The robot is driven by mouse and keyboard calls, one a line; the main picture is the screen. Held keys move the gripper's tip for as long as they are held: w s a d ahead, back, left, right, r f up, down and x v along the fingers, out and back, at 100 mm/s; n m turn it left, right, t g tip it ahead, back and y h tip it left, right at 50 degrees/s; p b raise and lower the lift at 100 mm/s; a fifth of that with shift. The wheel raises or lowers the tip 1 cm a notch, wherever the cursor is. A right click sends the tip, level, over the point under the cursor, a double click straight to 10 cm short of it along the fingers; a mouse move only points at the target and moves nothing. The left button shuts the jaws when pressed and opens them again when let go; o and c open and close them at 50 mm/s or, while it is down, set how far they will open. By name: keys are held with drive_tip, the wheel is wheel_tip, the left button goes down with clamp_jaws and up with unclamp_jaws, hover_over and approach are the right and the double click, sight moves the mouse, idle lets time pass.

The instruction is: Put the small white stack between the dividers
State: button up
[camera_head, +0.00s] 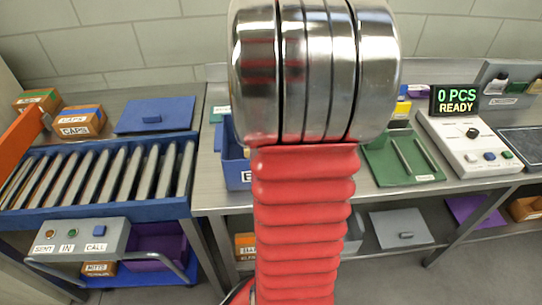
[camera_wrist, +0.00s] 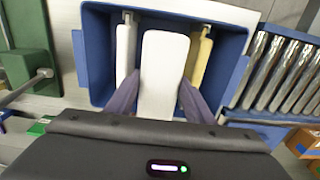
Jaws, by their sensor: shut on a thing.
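In the wrist view my gripper (camera_wrist: 159,92) is shut on a white stack (camera_wrist: 164,62), with one dark finger on each side. The stack is over or inside a blue bin (camera_wrist: 92,50); its height above the floor is hard to tell. A white strip (camera_wrist: 125,55) and a cream strip (camera_wrist: 201,58) stand in the bin on either side of it, each with a grey clip. In the head view the blue bin (camera_head: 236,172) is mostly behind my arm, and my gripper is hidden.
A roller conveyor (camera_head: 98,178) stands left of the bin; its rollers also show at right in the wrist view (camera_wrist: 283,75). A control box (camera_head: 465,145) and a display reading "0 PCS READY" (camera_head: 456,101) are right of the green tray. Orange boxes (camera_head: 80,122) stand far left.

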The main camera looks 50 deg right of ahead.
wheel_tip(320, 180, down, 10)
drive_tip(key=shift+f, duration=0.25)
drive_tip(key=shift+f, duration=1.95)
drive_tip(key=o, duration=0.9)
drive_tip(key=shift+f, duration=0.1)
drive_tip(key=shift+c, duration=0.2)
wheel_tip(320, 180, up, 12)
drive_tip(key=shift+r, duration=0.15)
